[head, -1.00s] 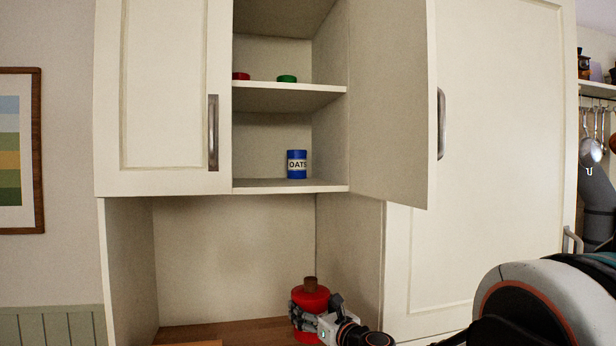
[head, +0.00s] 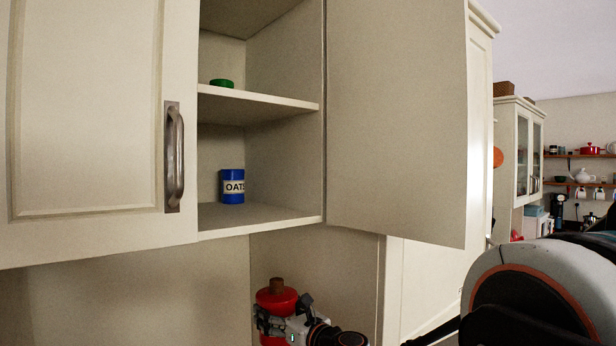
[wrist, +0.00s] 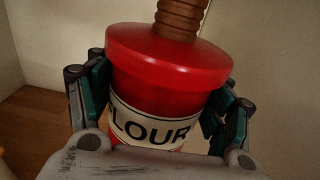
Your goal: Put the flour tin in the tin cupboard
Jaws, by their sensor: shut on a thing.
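The flour tin (head: 277,299) is red with a brown knob on its lid. My gripper (head: 272,322) is shut on it, below the cupboard's bottom board. In the wrist view the flour tin (wrist: 165,75) stands between the two fingers, and its white label reads "LOUR", the first letter hidden. The tin cupboard (head: 262,216) is above, with its right door (head: 395,120) swung open and its left door (head: 95,120) shut. A blue oats tin (head: 232,187) stands on its lower shelf. A green-topped thing (head: 221,83) sits on the upper shelf. Whether the flour tin touches the worktop is hidden.
The lower shelf is clear to the right of the oats tin. The open right door juts out beside the opening, above my gripper. A wooden surface (wrist: 35,125) shows at left in the wrist view. A glass-fronted cabinet (head: 520,150) stands far right.

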